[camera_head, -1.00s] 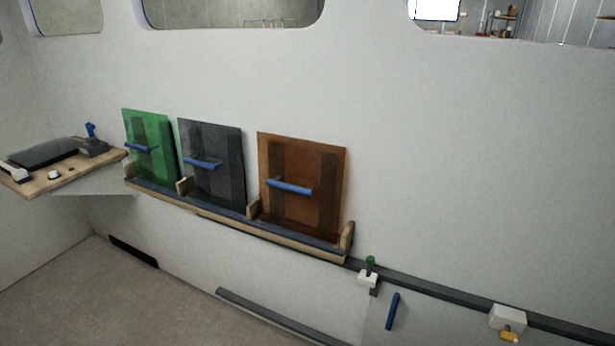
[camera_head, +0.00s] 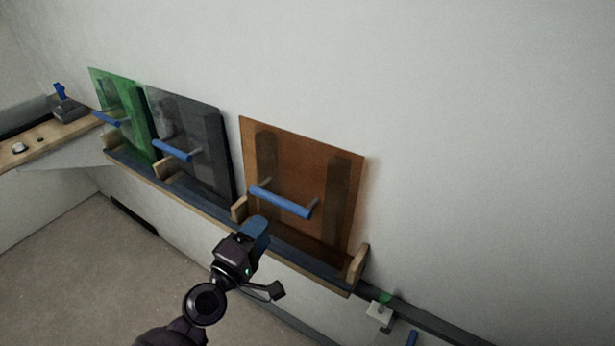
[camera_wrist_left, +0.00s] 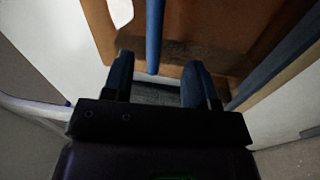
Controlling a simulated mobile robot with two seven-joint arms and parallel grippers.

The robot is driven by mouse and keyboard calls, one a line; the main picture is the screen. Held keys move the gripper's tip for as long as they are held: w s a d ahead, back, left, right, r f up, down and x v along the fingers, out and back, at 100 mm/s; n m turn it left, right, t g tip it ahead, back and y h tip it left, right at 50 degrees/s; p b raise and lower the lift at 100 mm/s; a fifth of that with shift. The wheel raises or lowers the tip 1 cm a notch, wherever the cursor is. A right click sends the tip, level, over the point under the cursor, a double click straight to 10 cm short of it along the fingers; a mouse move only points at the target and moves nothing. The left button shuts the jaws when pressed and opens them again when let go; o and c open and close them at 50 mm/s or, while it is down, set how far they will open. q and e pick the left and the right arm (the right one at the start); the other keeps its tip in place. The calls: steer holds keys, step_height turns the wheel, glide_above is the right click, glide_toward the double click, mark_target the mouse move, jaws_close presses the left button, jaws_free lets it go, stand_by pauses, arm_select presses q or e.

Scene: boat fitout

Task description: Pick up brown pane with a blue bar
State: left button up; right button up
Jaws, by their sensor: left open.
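The brown pane (camera_head: 305,166) stands leaning on the wall in the right section of the rack. Its blue bar (camera_head: 281,202) runs across its front on short posts. My left gripper (camera_head: 257,232) is in front of the pane's lower left part, below the bar in the picture. In the left wrist view my left gripper (camera_wrist_left: 159,76) is open, with its two blue fingers spread. There the blue bar (camera_wrist_left: 153,35) lies between and beyond the fingertips, with the brown pane (camera_wrist_left: 205,22) behind it. I see no contact. My right gripper is not in view.
A grey pane (camera_head: 187,113) and a green pane (camera_head: 119,93), each with a blue bar, stand to the left. The rack (camera_head: 300,256) has wooden dividers and a dark ledge. A wooden shelf (camera_head: 50,143) is at far left.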

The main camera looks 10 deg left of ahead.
mark_target(280, 197)
arm_select(q)
steer(key=shift+n, duration=0.7)
steer(key=x, duration=0.3)
steer(key=p+x, duration=0.1)
steer(key=x, duration=0.2)
steer(key=r+x, duration=0.1)
steer(key=x, duration=0.2)
steer(key=shift+a+p, duration=0.15)
steer(key=shift+p, duration=0.2)
steer(key=shift+w, duration=0.6)
steer(key=c, duration=1)
steer(key=shift+r, duration=0.2)
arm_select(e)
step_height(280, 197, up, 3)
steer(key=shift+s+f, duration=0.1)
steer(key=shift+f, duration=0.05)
